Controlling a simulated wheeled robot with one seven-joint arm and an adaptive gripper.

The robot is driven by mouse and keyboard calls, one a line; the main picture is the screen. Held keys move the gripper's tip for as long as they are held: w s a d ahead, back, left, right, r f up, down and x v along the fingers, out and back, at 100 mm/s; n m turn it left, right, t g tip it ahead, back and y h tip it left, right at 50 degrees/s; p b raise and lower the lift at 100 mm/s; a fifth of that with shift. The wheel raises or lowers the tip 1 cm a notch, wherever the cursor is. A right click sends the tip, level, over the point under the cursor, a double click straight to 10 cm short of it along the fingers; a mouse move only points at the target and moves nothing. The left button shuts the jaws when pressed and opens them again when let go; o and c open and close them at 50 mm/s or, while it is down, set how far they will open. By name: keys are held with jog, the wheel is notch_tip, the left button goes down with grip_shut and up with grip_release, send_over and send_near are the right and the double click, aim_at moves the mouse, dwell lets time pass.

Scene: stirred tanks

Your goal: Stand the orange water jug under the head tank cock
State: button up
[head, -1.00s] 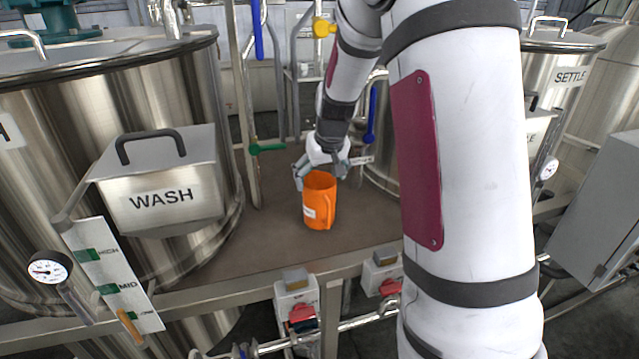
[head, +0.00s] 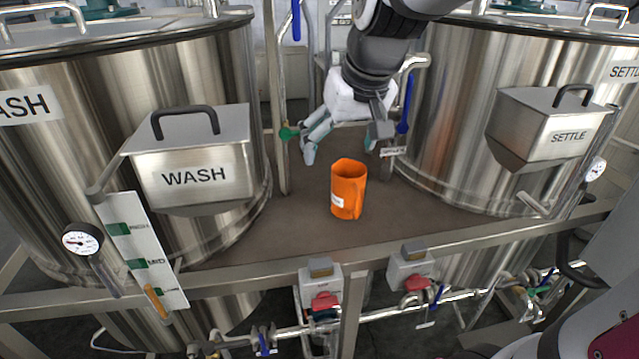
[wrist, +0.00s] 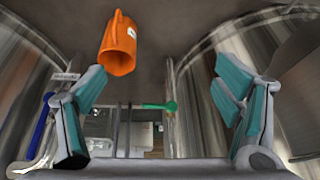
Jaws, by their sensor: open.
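The orange water jug (head: 347,190) stands upright on the brown deck between the wash and settle tanks, with a white label low on its side. It also shows in the wrist view (wrist: 118,50), at the top, left of centre, its open mouth visible. My gripper (head: 341,146) is open and empty, above and behind the jug in the head view, apart from it. In the wrist view my gripper (wrist: 160,85) has its teal fingers spread wide with nothing between them. A green-handled cock (head: 288,132) is on the pipe to the left. I cannot tell which fitting is the head tank cock.
The wash tank (head: 90,120) stands left and the settle tank (head: 450,120) right. A blue handle (head: 405,105) is on a pipe by the settle tank. A metal rail (head: 350,247) edges the deck's front. The deck around the jug is clear.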

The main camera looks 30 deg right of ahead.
jog(key=s+a+n, duration=0.1)
jog(key=s+a, duration=0.3)
jog(key=s, duration=0.3)
jog(key=s+a, duration=0.4)
jog(key=s, duration=0.4)
jog(key=shift+n+t, duration=0.3)
jog(key=shift+n, duration=0.1)
